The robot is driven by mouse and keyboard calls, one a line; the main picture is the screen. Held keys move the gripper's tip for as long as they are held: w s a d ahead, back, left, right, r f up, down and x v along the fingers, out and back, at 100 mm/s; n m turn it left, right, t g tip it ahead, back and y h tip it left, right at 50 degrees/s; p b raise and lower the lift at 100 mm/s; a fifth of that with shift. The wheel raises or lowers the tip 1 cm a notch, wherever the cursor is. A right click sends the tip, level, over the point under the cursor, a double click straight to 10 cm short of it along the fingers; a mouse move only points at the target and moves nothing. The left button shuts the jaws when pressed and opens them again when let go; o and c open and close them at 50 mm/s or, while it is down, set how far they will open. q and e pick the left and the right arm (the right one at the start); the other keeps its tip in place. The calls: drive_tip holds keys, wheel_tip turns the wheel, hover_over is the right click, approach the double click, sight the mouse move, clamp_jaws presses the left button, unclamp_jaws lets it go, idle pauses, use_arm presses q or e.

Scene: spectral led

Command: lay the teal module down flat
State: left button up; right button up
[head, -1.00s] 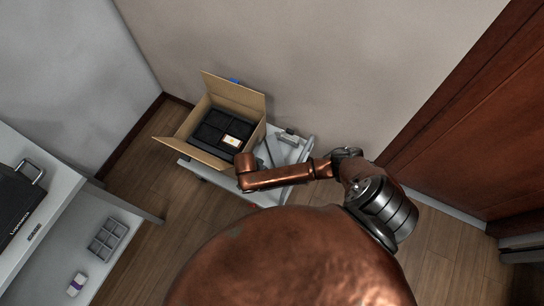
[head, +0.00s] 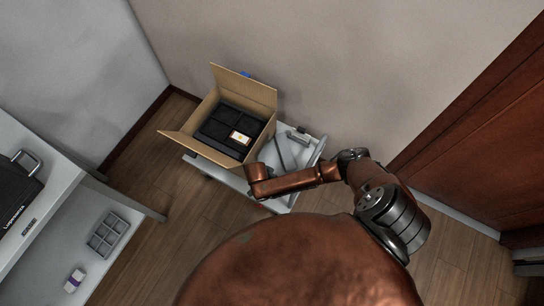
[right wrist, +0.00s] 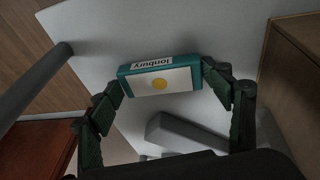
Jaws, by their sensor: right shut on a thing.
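In the right wrist view, the teal module (right wrist: 160,79) is a small block with a teal body, a white label reading "lonbury" and a white face with a yellow-orange dot. My right gripper (right wrist: 163,80) is shut on it, one finger at each end. It is over the pale top of a cart; whether it touches is not clear. In the head view, my copper right arm reaches over the cart (head: 296,153), and its fingers and the module are hidden. My left gripper is not in view.
An open cardboard box (head: 245,88) on the cart holds a black divided tray (head: 226,122) and a white-labelled item (head: 240,137). A grey bar (right wrist: 185,132) lies near the module. A grey divided tray (head: 107,235) sits on the shelf at left.

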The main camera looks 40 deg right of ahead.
drive_tip(key=shift+f, duration=0.15)
drive_tip(key=o, duration=1.2)
drive_tip(key=shift+r, duration=0.3)
drive_tip(key=p+v, duration=0.2)
drive_tip(key=v, duration=0.3)
drive_tip(key=shift+w+a+r+p, duration=0.1)
drive_tip(key=shift+r+p, duration=0.2)
drive_tip(key=shift+p, duration=0.1)
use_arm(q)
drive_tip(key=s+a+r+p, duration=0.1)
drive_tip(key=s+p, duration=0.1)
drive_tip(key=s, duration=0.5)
use_arm(e)
drive_tip(key=v, duration=0.6)
drive_tip(key=shift+a, duration=0.1)
